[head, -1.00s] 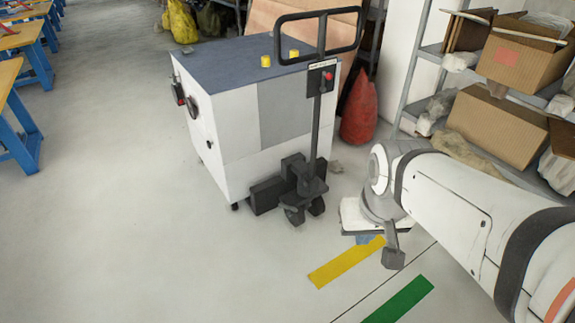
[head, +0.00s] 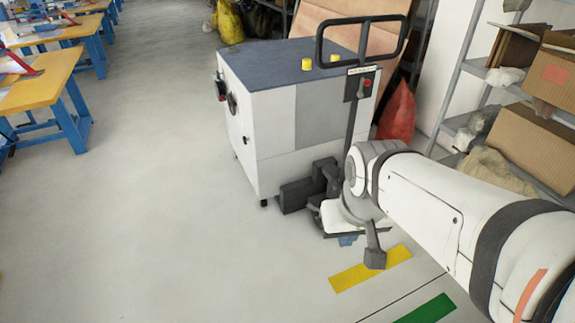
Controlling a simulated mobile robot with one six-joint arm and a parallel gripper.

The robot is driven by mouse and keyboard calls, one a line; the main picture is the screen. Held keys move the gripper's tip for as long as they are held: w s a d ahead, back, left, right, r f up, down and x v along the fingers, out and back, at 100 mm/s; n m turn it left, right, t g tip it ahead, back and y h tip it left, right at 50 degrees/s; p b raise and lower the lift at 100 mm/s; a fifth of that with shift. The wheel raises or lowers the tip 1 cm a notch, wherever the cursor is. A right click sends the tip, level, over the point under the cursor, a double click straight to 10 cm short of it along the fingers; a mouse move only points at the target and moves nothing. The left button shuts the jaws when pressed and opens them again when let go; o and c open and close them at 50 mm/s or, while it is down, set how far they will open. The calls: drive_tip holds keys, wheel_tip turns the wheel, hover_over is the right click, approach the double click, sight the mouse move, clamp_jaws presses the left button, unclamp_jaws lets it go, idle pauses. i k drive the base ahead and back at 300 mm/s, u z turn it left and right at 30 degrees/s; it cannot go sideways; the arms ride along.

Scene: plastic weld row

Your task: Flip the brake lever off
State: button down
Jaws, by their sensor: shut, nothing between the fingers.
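A black T-shaped stand with a looped handle (head: 361,38) rises in front of a white cabinet in the head view. On its post is a small black panel (head: 359,84) with a pale label above it. My gripper (head: 375,258) shows as a grey end piece below my arm. It is shut and empty, lower than the lever and apart from it. My arm hides the lower post and part of the stand's base.
The white cabinet (head: 275,135) has a blue-grey top with yellow knobs. A red sack (head: 397,112) stands behind my arm. Shelves with cardboard boxes (head: 525,130) line the right. Yellow-topped benches (head: 40,85) stand at left. The floor between is clear.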

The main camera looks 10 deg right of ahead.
sight(315, 214)
drive_tip(key=u, duration=0.3)
drive_tip(key=i, duration=1)
drive_tip(key=u, duration=0.05)
